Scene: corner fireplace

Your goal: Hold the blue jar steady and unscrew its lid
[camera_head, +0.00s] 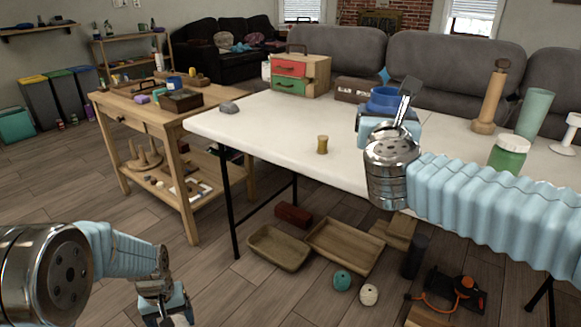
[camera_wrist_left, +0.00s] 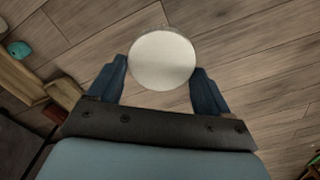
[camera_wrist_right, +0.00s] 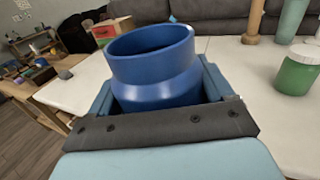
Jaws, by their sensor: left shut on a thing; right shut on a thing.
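The blue jar (camera_head: 384,99) is over the back part of the white table (camera_head: 270,122), with its wide mouth open and no lid on it. My right gripper (camera_head: 388,112) is shut around the jar's body, which also shows between its fingers in the right wrist view (camera_wrist_right: 155,75). I cannot tell whether the jar's base touches the table. My left gripper (camera_head: 170,305) is low at the left, away from the table and above the floor. In the left wrist view it is shut on a round, pale lid (camera_wrist_left: 162,60), apart from the jar.
A small wooden spool (camera_head: 322,145) stands on the table. A green jar with a white lid (camera_head: 508,155) stands to the right, and a drawer box (camera_head: 300,75) at the back left. Trays (camera_head: 345,246) and balls lie under the table. A wooden workbench (camera_head: 150,112) stands left.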

